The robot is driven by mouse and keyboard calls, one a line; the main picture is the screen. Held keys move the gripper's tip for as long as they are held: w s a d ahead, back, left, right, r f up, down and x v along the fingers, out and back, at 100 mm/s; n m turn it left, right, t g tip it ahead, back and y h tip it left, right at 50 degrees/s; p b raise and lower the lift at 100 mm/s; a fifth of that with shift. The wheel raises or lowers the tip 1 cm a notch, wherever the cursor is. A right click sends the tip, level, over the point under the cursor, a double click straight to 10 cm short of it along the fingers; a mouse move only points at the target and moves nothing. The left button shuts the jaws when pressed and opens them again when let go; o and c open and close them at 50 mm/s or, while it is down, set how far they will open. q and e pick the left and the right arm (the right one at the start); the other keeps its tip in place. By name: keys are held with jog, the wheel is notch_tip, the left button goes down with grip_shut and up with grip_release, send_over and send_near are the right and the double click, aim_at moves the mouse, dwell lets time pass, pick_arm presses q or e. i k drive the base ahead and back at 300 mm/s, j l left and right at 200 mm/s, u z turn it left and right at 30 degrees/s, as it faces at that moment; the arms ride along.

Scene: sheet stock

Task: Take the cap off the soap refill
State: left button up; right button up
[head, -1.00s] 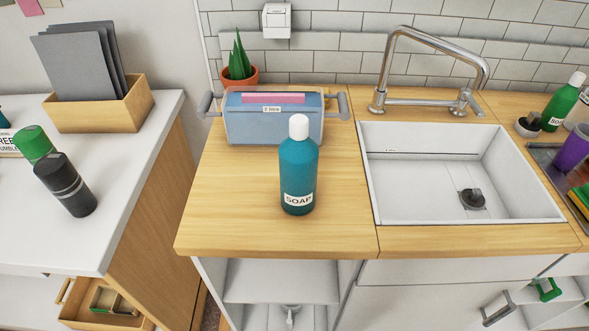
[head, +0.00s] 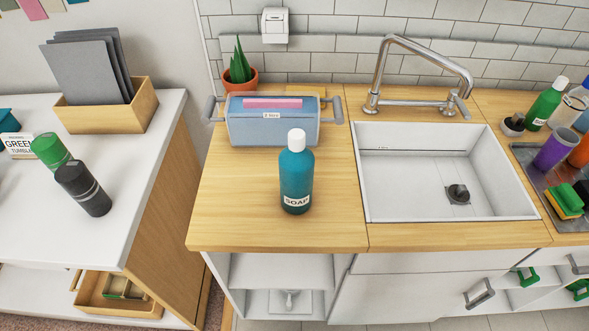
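The soap refill (head: 296,179) is a teal bottle with a "SOAP" label, standing upright on the wooden counter (head: 235,222) left of the sink. Its white cap (head: 296,139) is on top of the bottle. Neither of my grippers is in the head view.
A blue-grey handled container (head: 272,130) stands just behind the bottle, with a potted plant (head: 239,70) behind it. The sink (head: 400,190) and faucet (head: 378,80) are to the right. A green bottle (head: 545,105) stands farther right. The counter in front of the soap is clear.

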aim_at(296, 171)
jog(key=z, duration=0.35)
jog(key=k+j+z, duration=0.15)
jog(key=z, duration=0.15)
jog(key=k+j+z, duration=0.15)
jog(key=j+z, duration=0.15)
jog(key=k+j+z, duration=0.25)
jog(key=k+j, duration=0.7)
